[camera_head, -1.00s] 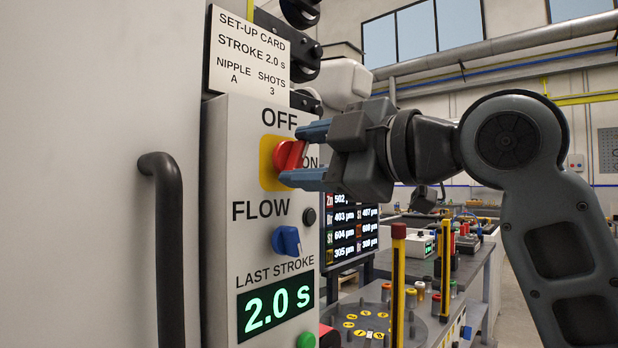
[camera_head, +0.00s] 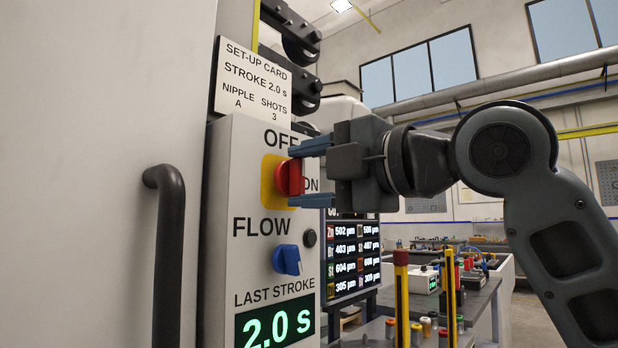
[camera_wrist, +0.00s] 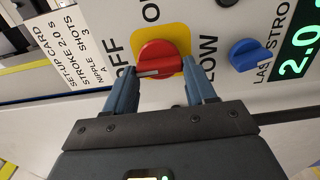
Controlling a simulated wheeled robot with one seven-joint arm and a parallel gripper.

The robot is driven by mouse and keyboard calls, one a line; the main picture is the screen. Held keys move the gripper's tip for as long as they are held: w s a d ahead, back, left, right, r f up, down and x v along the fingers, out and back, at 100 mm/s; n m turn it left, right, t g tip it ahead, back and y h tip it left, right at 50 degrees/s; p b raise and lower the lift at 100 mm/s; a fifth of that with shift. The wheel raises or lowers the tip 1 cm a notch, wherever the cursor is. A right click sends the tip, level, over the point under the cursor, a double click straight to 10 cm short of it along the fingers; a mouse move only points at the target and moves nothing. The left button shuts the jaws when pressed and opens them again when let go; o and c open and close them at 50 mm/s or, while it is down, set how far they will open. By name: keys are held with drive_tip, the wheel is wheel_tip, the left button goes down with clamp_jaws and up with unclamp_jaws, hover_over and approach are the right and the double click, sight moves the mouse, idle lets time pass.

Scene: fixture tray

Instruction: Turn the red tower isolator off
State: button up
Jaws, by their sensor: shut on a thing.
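The red tower isolator (camera_head: 292,180) is a red knob on a yellow plate (camera_head: 267,172), on the grey control box. OFF is printed above the plate and ON to its right. My gripper (camera_head: 294,175) is shut on the knob, with one blue finger above and one below in the head view. In the wrist view the red knob (camera_wrist: 160,58) sits between the fingertips. Its pale mark is at the side towards OFF, and the knob looks roughly in line with OFF. The fingers hide part of the lettering.
A blue FLOW knob (camera_head: 287,260) is just below, with a small black button (camera_head: 310,238) beside it. The set-up card (camera_head: 252,80) is above. A black door handle (camera_head: 168,250) stands out at left. A screen (camera_head: 352,252) and yellow-black posts (camera_head: 401,300) are behind.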

drive_tip(key=shift+f, duration=0.1)
drive_tip(key=o, duration=1)
drive_tip(key=shift+o, duration=0.2)
drive_tip(key=v, duration=0.8)
drive_tip(key=shift+b, duration=0.3)
